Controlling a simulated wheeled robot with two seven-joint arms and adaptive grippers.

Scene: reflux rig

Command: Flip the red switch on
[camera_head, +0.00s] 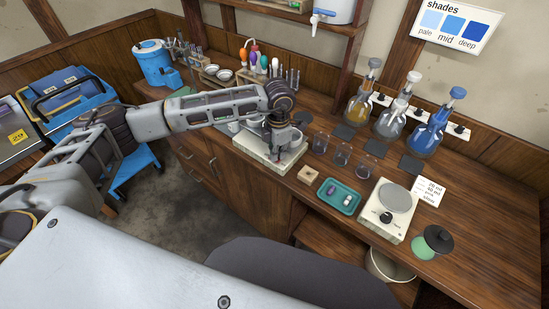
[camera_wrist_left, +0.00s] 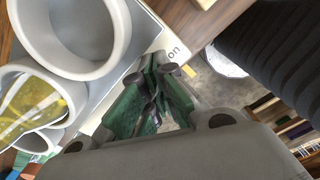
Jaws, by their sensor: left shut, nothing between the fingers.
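The white rig base (camera_head: 253,150) stands near the front edge of the wooden counter, with pale round holders on it. My left gripper (camera_head: 279,158) points down over the right part of this base, close to its front panel. In the left wrist view the green-padded fingers of the gripper (camera_wrist_left: 158,80) are together with nothing between them, next to a white panel that carries the word "on" (camera_wrist_left: 173,51). I cannot make out the red switch in either view; the gripper likely hides it. Whether the fingers touch the panel cannot be told. My right gripper is not in view.
Right of the base are several glass beakers (camera_head: 341,154), a teal tray (camera_head: 338,197) and a white scale (camera_head: 390,212). Flasks (camera_head: 430,133) stand behind. In the left wrist view, large white rings (camera_wrist_left: 75,35) crowd the left, one around yellow liquid (camera_wrist_left: 32,105).

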